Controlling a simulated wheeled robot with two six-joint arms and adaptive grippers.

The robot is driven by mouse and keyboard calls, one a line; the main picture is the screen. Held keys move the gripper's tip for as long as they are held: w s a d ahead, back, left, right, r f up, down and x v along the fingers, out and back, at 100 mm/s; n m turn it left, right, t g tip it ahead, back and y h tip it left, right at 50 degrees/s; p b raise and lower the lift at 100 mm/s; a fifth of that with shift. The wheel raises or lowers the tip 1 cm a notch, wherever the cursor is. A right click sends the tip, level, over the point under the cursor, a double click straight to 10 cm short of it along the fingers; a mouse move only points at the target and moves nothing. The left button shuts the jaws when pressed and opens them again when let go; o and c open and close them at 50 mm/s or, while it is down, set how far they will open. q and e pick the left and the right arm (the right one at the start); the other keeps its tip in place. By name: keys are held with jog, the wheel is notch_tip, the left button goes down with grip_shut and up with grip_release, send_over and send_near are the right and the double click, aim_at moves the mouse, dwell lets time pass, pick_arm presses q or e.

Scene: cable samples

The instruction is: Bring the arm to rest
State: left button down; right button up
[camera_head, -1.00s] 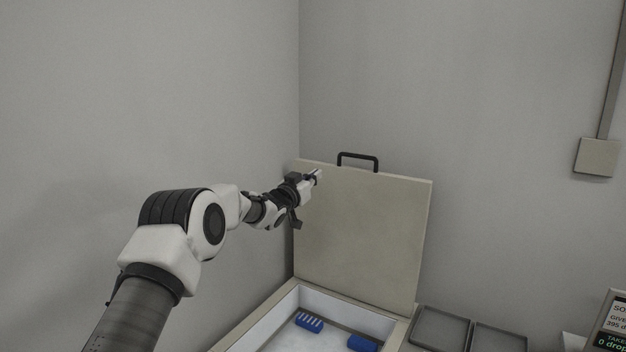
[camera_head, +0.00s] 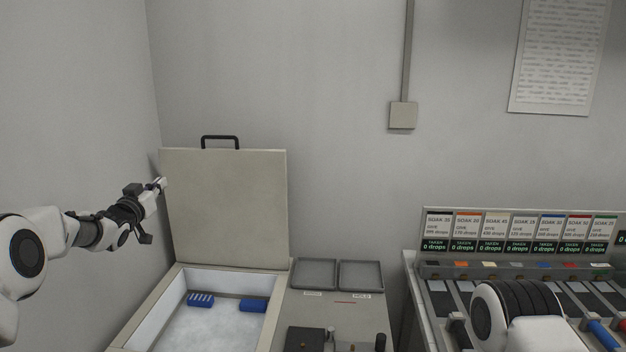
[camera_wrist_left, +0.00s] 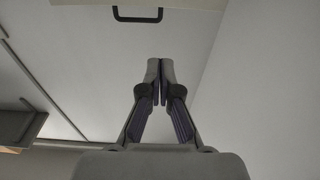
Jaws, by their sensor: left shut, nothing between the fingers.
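My left gripper (camera_head: 160,183) is in front of the left edge of the raised chest lid (camera_head: 225,210) in the head view. In the left wrist view its two fingers (camera_wrist_left: 160,70) are together with nothing between them. The lid stands upright behind the open chest, with a black handle (camera_head: 220,138) on its top edge. The handle also shows at the top of the left wrist view (camera_wrist_left: 138,18), apart from the fingers. Part of my right arm (camera_head: 515,310) shows at the lower right; its gripper is out of view.
The open chest (camera_head: 140,320) holds white frost and two blue racks (camera_head: 201,299). Two grey trays (camera_head: 314,273) lie to its right. A bench with labelled SOAK panels (camera_head: 520,230) stands at the right. The wall carries a box (camera_head: 403,115) and a paper sheet (camera_head: 555,55).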

pick_arm(q)
jog(key=s+d+f+g, duration=0.2)
jog(key=s+f, duration=0.3)
jog(key=f, duration=0.6)
jog(key=s+d+f+n+g, duration=0.1)
jog(key=s+d+f+g, duration=0.2)
jog(key=f, duration=0.9)
jog(key=s+d+f+g, duration=0.3)
jog(key=s+d+f, duration=0.2)
jog(key=s+f, duration=0.3)
notch_tip(320, 180, down, 4)
jog(key=shift+s+d+f+n, duration=0.1)
jog(key=shift+d+n, duration=0.05)
jog(key=shift+n, duration=0.15)
jog(key=s+d+f+g, duration=0.15)
jog(key=s+f, duration=0.25)
jog(key=s, duration=0.5)
jog(key=s+d+f+g, duration=0.1)
jog(key=s+f+g, duration=0.3)
jog(key=s, duration=0.5)
jog(key=s+d+f+g, duration=0.1)
jog(key=s+d+f, duration=0.1)
jog(key=s+f, duration=0.5)
jog(key=s+r+g+y, duration=0.1)
jog(key=s+g, duration=0.3)
jog(key=s, duration=1.6)
jog(key=shift+r+y, duration=0.3)
jog(key=shift+r, duration=0.5)
